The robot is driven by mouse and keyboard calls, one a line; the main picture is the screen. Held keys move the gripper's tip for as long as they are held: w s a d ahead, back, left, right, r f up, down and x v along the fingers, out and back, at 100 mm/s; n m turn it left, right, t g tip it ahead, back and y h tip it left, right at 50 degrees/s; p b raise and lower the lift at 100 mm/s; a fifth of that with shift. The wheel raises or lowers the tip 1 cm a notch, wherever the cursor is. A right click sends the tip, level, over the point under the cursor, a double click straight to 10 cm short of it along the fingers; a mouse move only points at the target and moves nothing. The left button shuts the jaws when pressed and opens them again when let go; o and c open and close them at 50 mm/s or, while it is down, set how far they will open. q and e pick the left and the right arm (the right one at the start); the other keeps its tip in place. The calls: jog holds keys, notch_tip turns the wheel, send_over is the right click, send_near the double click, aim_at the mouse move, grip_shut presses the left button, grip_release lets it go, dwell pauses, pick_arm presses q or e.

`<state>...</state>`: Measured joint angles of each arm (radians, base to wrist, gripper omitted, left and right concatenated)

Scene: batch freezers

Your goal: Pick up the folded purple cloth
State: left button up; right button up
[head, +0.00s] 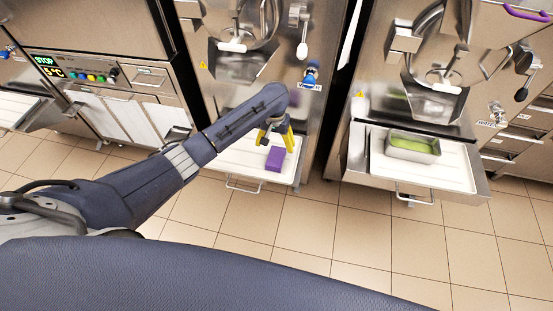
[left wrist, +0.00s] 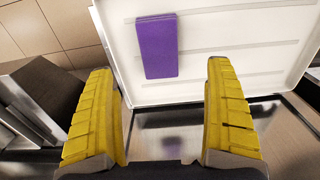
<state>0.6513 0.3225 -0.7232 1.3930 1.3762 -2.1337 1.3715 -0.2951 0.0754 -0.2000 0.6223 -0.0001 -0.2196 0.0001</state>
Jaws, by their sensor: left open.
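The folded purple cloth (head: 275,158) lies on the white drawer tray (head: 241,174) below the middle freezer in the head view. In the left wrist view the cloth (left wrist: 158,46) is a flat purple rectangle on the white tray (left wrist: 240,45), ahead of my fingers and left of centre. My left gripper (head: 277,133) has yellow fingers and is over the tray beside the cloth. In the left wrist view the left gripper (left wrist: 165,105) is open, with nothing between its fingers. My right gripper is not in view.
A metal pan with green contents (head: 412,148) stands on the right machine's pulled-out tray (head: 371,170). A metal handle (head: 243,187) runs along the middle tray's front. The freezer front with its spout rises behind my left gripper. The tiled floor (head: 300,235) in front is clear.

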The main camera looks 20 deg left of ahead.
aim_at(276, 157)
pick_arm(q)
jog(key=shift+w+f, duration=0.15)
jog(key=shift+f, duration=4.95)
jog(key=shift+d, duration=0.1)
jog(key=c, duration=1.3)
